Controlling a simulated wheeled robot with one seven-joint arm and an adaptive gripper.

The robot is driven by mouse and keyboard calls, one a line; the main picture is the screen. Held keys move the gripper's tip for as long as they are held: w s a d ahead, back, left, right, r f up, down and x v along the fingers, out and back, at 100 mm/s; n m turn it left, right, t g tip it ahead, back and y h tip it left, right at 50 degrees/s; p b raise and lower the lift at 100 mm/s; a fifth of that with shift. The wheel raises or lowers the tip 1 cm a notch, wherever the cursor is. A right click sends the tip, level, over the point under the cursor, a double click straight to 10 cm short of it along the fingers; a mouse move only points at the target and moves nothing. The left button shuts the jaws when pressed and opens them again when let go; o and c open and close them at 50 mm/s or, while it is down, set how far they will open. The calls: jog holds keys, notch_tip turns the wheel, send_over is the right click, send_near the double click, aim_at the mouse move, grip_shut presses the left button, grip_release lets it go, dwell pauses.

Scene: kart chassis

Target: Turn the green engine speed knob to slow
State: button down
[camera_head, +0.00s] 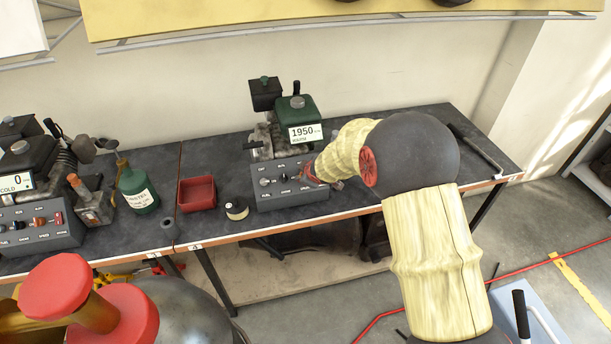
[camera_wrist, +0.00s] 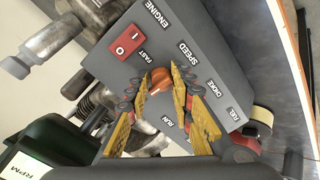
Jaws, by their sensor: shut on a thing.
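The green engine (camera_head: 297,109) stands on the bench in the head view, with a white readout (camera_head: 305,133) showing 1950. Its grey control panel (camera_head: 290,197) is in front of it. In the wrist view, the panel (camera_wrist: 208,62) carries the words ENGINE, SPEED, CHOKE and FUEL. An orange-brown knob (camera_wrist: 161,78) sits by SPEED, with FAST printed beside it. My gripper (camera_wrist: 163,92) is shut on this knob, with a yellow-padded finger on each side. In the head view my gripper (camera_head: 310,174) is at the panel's right end, where my arm hides the knob.
A red rocker switch (camera_wrist: 132,41) is close to the knob. A red tray (camera_head: 197,194), a small roll (camera_head: 236,210) and a green bottle (camera_head: 138,190) stand left of the panel. A second engine's panel (camera_head: 38,228) is at far left. The bench's right end is mostly clear.

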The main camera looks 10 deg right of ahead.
jog(key=shift+s+a+f+n, duration=0.15)
jog(key=shift+f+n, duration=0.1)
jog(key=shift+n, duration=0.35)
jog(key=c, duration=1.9)
grip_release()
jog(key=shift+r, duration=0.15)
jog(key=shift+r, duration=0.1)
jog(key=shift+s+r, duration=0.15)
jog(key=shift+r, duration=0.1)
jog(key=shift+v, duration=5.6)
jog(key=shift+f, duration=0.1)
